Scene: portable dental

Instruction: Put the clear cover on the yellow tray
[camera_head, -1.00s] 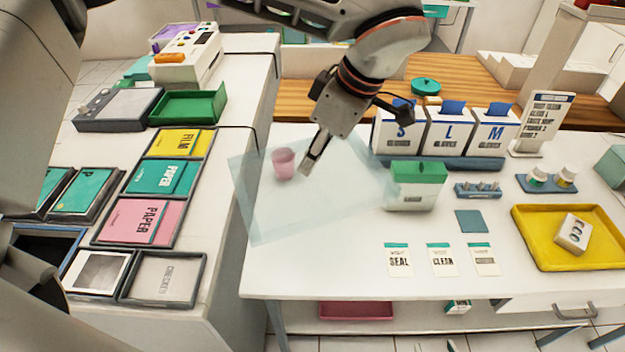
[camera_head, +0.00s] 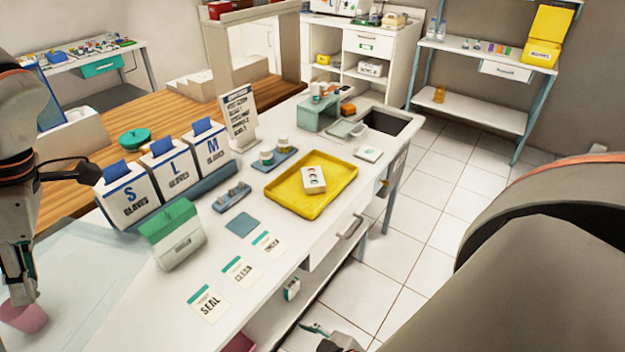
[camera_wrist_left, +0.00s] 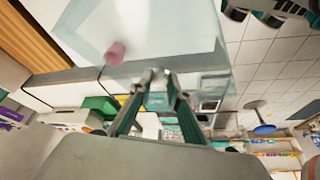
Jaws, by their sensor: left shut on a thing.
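The clear cover (camera_head: 95,262) is a thin see-through sheet at the lower left of the head view, over the near end of the white counter. My left gripper (camera_head: 22,298) is shut on it; the exact grip is hard to see. In the left wrist view the fingertips (camera_wrist_left: 157,76) meet at the edge of the clear sheet (camera_wrist_left: 165,25). A pink cup-like piece (camera_head: 25,316) is beside the fingers; I cannot tell whether it belongs to the cover. The yellow tray (camera_head: 337,200) lies farther along the counter, with a small white box (camera_head: 314,180) in it.
Label cards (camera_head: 208,303) lie along the front edge. My right arm (camera_head: 550,240) fills the lower right.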

